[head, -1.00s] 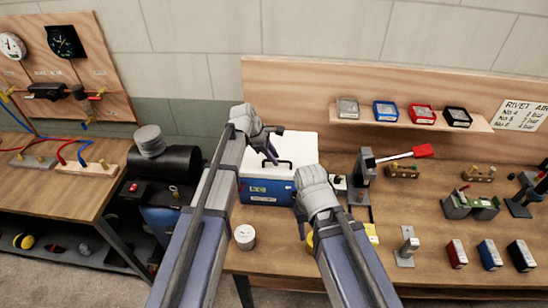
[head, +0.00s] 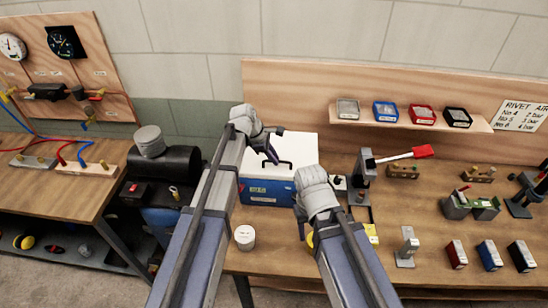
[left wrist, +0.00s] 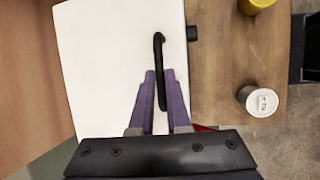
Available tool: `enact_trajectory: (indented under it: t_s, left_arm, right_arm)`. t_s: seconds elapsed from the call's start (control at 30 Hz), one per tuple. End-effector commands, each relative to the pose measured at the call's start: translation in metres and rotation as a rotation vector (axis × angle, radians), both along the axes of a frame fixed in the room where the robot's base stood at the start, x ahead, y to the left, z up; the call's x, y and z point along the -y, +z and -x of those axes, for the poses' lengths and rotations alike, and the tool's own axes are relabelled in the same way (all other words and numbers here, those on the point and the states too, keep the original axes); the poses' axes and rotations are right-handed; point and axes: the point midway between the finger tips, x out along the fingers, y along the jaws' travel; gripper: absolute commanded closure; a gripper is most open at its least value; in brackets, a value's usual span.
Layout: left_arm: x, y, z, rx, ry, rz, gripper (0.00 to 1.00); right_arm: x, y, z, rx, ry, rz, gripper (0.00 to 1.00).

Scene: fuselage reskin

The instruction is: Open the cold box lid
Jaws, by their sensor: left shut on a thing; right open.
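The cold box (head: 268,193) is a blue box with a white lid (head: 300,145) that lies flat on top, as far as I can tell. My left gripper (head: 272,157) is over the lid, shut on its black handle (head: 286,164). In the left wrist view, the purple fingers (left wrist: 165,100) lie on either side of the handle (left wrist: 159,60), above the white lid (left wrist: 105,50). My right gripper (head: 302,226) is open and empty at the box's front right corner. My arms partly hide the box front and its left side.
A white tin (head: 245,236) stands on the workbench (head: 285,262) in front of the box. A tool with a red-handled lever (head: 363,170) stands to the right. A shelf (head: 480,122) with several small boxes is on the back panel.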

Motion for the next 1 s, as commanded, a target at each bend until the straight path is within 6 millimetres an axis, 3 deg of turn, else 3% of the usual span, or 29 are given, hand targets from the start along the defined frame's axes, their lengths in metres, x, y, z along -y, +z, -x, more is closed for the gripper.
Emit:
enact_trajectory:
  t_s: [0.63,1.0]
  left_arm:
    - [0.000,0.003,-0.001,0.000,0.000,0.000,1.00]
    - [0.000,0.034,-0.016,0.003,0.001,0.000,1.00]
  right_arm:
    - [0.000,0.003,0.000,0.000,0.000,0.000,0.50]
    - [0.000,0.034,0.000,-0.001,0.003,0.000,0.50]
